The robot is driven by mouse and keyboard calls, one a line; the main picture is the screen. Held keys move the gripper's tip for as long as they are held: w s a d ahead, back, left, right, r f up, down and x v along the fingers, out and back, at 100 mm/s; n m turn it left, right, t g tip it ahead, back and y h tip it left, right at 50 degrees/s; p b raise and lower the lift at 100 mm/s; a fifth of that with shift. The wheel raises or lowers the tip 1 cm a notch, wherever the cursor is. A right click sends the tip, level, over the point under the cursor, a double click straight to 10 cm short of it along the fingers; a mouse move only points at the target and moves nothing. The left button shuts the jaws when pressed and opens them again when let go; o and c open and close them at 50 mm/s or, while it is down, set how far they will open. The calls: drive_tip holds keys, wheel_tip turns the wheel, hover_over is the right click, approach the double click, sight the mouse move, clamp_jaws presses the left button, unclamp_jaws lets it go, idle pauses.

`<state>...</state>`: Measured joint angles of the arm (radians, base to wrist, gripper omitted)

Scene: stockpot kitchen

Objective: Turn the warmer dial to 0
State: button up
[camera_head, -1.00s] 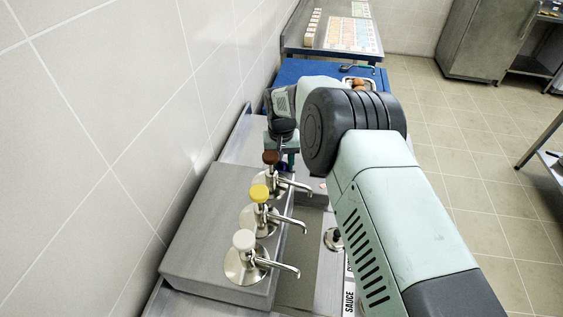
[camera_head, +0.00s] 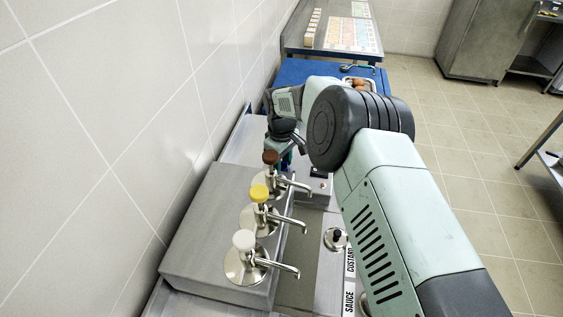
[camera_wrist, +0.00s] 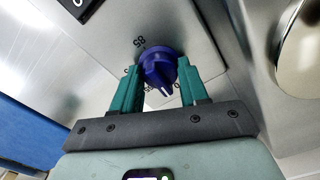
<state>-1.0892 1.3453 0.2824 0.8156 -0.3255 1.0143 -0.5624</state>
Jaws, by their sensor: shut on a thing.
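The warmer dial (camera_wrist: 158,70) is a dark blue knob with a raised grip bar, set on a grey metal panel (camera_wrist: 185,22) in the wrist view. My gripper (camera_wrist: 159,78) has its two green fingers on either side of the dial, shut on it. Numbers are printed around the dial; "85" shows above it, and the others are partly hidden by the fingers and the dial.
Three pumps with brown (camera_head: 270,157), yellow (camera_head: 259,193) and white (camera_head: 244,239) tops stand on a metal box near the wall. A black knob (camera_head: 336,237) and labels reading "CUSTARD" and "SAUCE" lie right of them. A blue surface (camera_head: 300,72) is beyond.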

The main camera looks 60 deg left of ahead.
sight(282, 162)
drive_tip(key=shift+n, duration=0.4)
drive_tip(key=o, duration=1.1)
wheel_tip(282, 162, up, 11)
drive_tip(key=shift+f, duration=0.1)
idle(0.5)
